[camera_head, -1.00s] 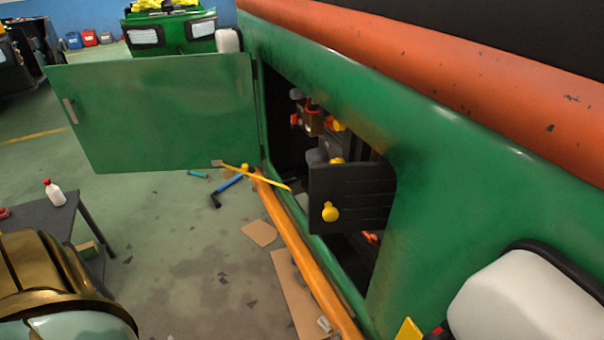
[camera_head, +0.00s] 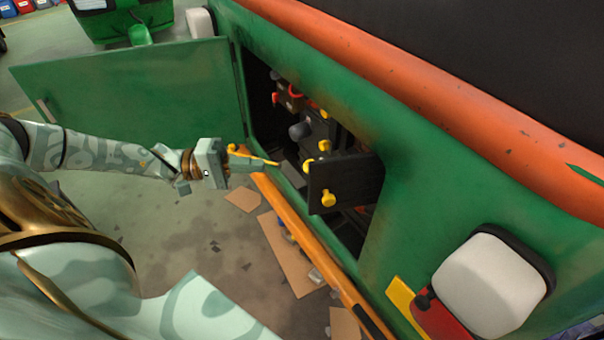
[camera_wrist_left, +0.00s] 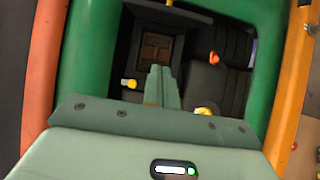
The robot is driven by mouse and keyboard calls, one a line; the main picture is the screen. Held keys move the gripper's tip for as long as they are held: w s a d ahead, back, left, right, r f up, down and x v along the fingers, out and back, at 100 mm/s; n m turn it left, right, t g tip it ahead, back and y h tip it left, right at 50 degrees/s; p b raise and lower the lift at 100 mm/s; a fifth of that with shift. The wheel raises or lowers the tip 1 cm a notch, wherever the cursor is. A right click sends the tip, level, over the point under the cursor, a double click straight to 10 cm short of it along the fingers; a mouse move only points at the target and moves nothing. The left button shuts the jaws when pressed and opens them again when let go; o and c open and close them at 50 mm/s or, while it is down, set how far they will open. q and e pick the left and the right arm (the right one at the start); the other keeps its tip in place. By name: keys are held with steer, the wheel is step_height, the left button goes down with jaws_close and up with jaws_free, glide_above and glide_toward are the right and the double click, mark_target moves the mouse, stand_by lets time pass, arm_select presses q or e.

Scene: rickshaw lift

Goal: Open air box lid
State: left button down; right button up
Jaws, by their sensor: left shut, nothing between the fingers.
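A black panel with a yellow knob (camera_head: 345,186) juts out of the open side compartment of the green vehicle; it may be the air box lid, but I cannot be sure. More yellow knobs and a dark, rounded part show behind it. My left gripper (camera_head: 262,164) is shut and empty, reaching toward the compartment, left of the panel and apart from it in the head view. In the left wrist view its closed fingers (camera_wrist_left: 158,72) point into the opening, between a yellow knob (camera_wrist_left: 130,83) and a red knob (camera_wrist_left: 213,58). My right gripper is out of view.
A large green door (camera_head: 130,95) stands open at the left of the compartment. An orange rail (camera_head: 300,230) runs along its lower edge. A white rounded box (camera_head: 490,285) sits on the vehicle's side at right. Cardboard pieces (camera_head: 285,255) lie on the floor.

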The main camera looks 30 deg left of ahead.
arm_select(q)
steer(key=w+d+p, duration=0.2)
steer(key=d+p, duration=0.2)
steer(key=d, duration=0.7)
steer(key=shift+w+d, duration=0.15)
steer(key=shift+w, duration=0.15)
